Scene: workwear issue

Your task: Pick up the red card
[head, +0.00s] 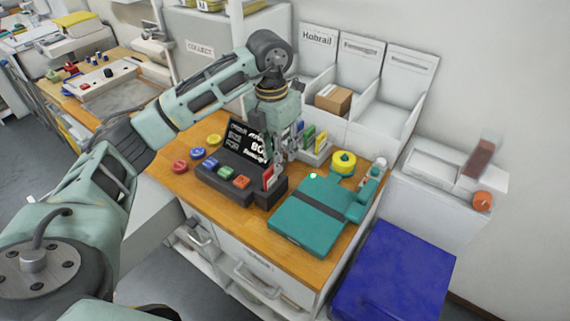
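The red card (267,178) stands upright at the right part of the dark terminal (225,172) on the wooden counter. My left gripper (279,158) points down just above and beside the red card. Its fingers are small and partly overlap the dark terminal and the card area, so I cannot tell whether they are apart or touch the card. My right gripper is not in view.
A teal case (300,228) with a dark strap lies right of the terminal, near a yellow roll (343,162). Colored cards stand in a white holder (318,152) behind the gripper. Round colored buttons (197,153) lie left. A blue-topped box (395,275) stands front right.

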